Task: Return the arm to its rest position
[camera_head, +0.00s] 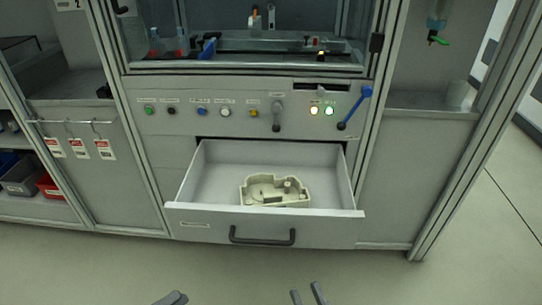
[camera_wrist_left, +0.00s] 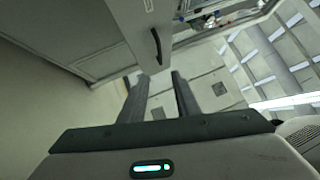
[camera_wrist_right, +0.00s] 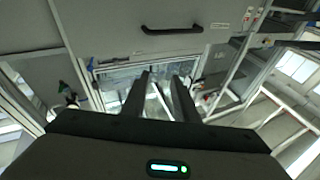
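My left gripper (camera_head: 172,298) shows at the bottom edge of the head view, low in front of the open drawer and apart from it. In the left wrist view its two fingers (camera_wrist_left: 158,90) stand apart with nothing between them. My right gripper (camera_head: 308,294) is at the bottom edge, right of the left one, also clear of the drawer. In the right wrist view its fingers (camera_wrist_right: 160,90) are apart and empty. Most of both arms is out of the head view.
An open drawer (camera_head: 190,214) with a black handle (camera_head: 262,236) juts from the cabinet. A beige moulded part (camera_head: 274,190) lies inside it. Above is a control panel (camera_head: 185,124) with buttons and a blue-handled lever (camera_head: 355,107). The floor (camera_head: 110,270) before the cabinet is clear.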

